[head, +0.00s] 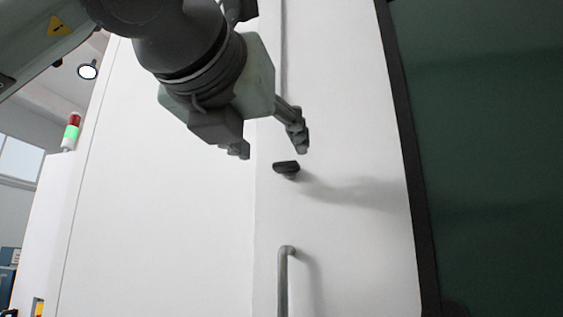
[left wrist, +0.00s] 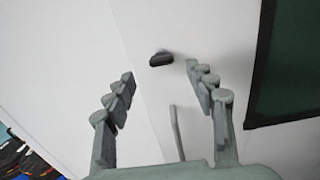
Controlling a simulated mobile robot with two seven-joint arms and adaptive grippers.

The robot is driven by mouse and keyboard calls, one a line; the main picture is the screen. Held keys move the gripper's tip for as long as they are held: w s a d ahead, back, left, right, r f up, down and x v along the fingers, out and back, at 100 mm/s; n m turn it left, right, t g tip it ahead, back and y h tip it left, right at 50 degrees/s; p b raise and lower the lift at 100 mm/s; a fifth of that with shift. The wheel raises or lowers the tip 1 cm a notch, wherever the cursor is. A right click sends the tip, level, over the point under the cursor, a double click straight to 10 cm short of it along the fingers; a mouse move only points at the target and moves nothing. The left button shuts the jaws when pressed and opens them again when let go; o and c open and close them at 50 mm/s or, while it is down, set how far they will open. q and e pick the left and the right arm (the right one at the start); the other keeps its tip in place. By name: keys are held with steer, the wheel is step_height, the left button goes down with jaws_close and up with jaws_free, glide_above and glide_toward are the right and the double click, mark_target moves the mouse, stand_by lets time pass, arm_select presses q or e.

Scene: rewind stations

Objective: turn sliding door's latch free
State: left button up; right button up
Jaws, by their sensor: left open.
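The latch (head: 286,168) is a small dark knob on the white sliding door (head: 350,225), near the door's left seam. It also shows in the left wrist view (left wrist: 161,58), ahead of the fingertips and between their lines. My left gripper (head: 268,150) is open and empty, just above the latch in the head view. Its two fingers (left wrist: 166,80) stand wide apart in the left wrist view, and neither appears to touch the latch. My right gripper is in neither view.
A grey vertical bar handle (head: 284,280) stands out from the door below the latch. A dark-framed green window panel (head: 490,150) fills the right side. A red and green signal light (head: 71,131) is at the far left.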

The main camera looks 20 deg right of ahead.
mark_target(284, 162)
arm_select(q)
steer(key=x, duration=0.2)
steer(key=shift+w+d+p, duration=0.2)
steer(key=shift+w+p, duration=0.05)
steer(key=shift+p, duration=0.05)
steer(key=p+x, duration=0.1)
steer(key=x, duration=0.2)
steer(key=shift+w+d, duration=0.2)
steer(key=shift+w, duration=0.05)
steer(key=shift+w+d, duration=0.25)
steer(key=shift+w, duration=0.1)
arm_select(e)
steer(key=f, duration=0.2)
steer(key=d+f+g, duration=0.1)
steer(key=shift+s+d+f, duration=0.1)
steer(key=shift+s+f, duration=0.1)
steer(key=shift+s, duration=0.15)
arm_select(q)
steer(key=shift+c, duration=0.3)
steer(key=c, duration=1.1)
